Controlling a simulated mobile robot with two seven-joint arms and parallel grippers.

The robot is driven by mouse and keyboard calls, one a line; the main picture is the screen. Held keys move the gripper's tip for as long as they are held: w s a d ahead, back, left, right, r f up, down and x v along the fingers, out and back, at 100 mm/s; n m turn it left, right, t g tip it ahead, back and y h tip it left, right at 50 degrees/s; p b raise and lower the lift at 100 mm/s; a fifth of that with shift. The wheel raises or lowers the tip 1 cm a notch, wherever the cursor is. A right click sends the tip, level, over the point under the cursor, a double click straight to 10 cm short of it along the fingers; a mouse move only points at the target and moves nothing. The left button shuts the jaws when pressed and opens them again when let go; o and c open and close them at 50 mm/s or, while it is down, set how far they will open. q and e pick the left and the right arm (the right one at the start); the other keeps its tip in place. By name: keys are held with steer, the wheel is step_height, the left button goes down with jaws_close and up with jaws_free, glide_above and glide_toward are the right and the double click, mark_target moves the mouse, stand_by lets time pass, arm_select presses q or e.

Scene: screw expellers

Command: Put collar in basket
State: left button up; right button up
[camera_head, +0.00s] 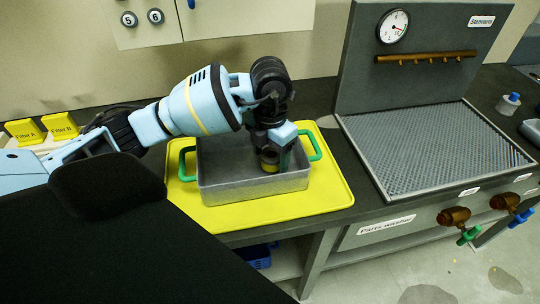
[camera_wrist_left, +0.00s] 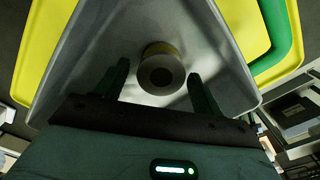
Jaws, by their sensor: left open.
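The basket is a grey metal tray with green handles (camera_head: 252,183); it also fills much of the left wrist view (camera_wrist_left: 92,50). The collar, a short ring with a dark centre and a yellowish side, is inside the basket's outline (camera_wrist_left: 161,72). My left gripper (camera_head: 273,150) points down into the basket and is open, with one finger on each side of the collar and visible gaps between. Whether the collar touches the basket floor is hard to tell. My right gripper is not in view.
The basket stands on a yellow mat (camera_head: 325,196) on a dark bench. A parts washer with a mesh top (camera_head: 435,150) and a gauge panel stands to the right. Yellow filter boxes (camera_head: 60,126) are at the left. A small bottle (camera_head: 508,103) is at the far right.

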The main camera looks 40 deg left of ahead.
mark_target(271, 155)
arm_select(q)
step_height(271, 155, up, 11)
steer(key=p, duration=0.1)
stand_by(0.5)
